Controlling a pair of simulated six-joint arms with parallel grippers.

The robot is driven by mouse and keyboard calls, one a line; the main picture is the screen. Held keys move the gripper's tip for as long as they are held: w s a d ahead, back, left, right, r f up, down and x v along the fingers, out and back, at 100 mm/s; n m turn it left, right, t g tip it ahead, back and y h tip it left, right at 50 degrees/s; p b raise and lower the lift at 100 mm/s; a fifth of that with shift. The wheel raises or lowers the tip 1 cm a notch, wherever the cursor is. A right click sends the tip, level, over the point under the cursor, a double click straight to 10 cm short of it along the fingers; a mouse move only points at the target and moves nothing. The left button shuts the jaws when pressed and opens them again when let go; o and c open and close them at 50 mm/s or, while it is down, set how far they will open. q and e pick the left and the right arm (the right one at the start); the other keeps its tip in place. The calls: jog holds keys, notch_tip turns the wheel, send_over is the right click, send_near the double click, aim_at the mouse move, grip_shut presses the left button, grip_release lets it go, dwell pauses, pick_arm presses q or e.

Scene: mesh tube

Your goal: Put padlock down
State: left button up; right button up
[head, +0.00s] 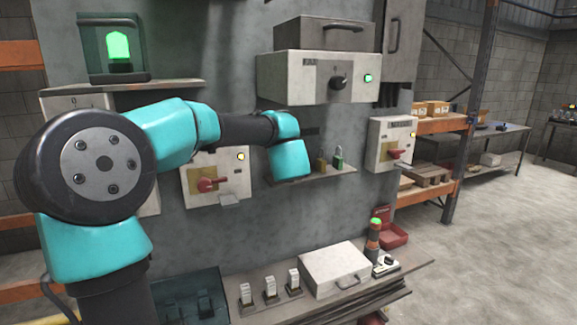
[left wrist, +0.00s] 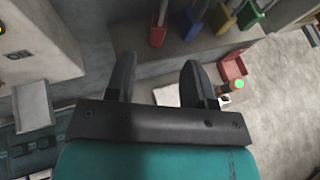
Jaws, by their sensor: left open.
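My left gripper (left wrist: 157,82) is open in the left wrist view, with nothing visible between its two dark fingers. A red padlock (left wrist: 158,35) is just beyond the fingers, apart from them, at the small shelf (left wrist: 200,48). Blue (left wrist: 192,26), yellow (left wrist: 222,20) and green (left wrist: 250,14) padlocks are in a row to its right. In the head view the yellow padlock (head: 321,163) and green padlock (head: 338,160) stand on the shelf. My teal wrist there hides the left gripper's fingers and the shelf's left part. My right gripper is not in view.
A switch box with a red handle (head: 208,184) is left of the shelf, and another (head: 392,146) is to its right. A large grey box (head: 335,78) juts out above. A white case (head: 335,268) lies on the lower bench.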

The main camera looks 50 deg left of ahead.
pick_arm(q)
jog(key=shift+s+d+r, duration=0.1)
jog(key=shift+d, duration=0.05)
dwell(0.6)
jog(key=w+d+f+m+h, duration=0.15)
jog(key=d+f+m, duration=0.35)
jog(key=f+m, duration=0.5)
jog(key=w+d+f+m+g+h, duration=0.1)
jog(key=d+f+m+h, duration=0.35)
jog(key=f, duration=1.05)
jog(key=w+d+f+m+h, duration=0.15)
jog(key=d+f+m, duration=0.35)
jog(key=f+m, duration=0.55)
jog(key=s+d+f+m+g+h, duration=0.3)
jog(key=s+d+f+m, duration=0.6)
jog(key=f, duration=0.2)
jog(key=s+d+f+m+g+h, duration=0.3)
jog(key=s+d+f+m, duration=0.6)
jog(key=f, duration=0.3)
jog(key=shift+s+d+f+g, duration=0.2)
jog(key=shift+s+d+g, duration=0.15)
jog(key=shift+s+g, duration=0.35)
jog(key=shift+w+a, duration=0.1)
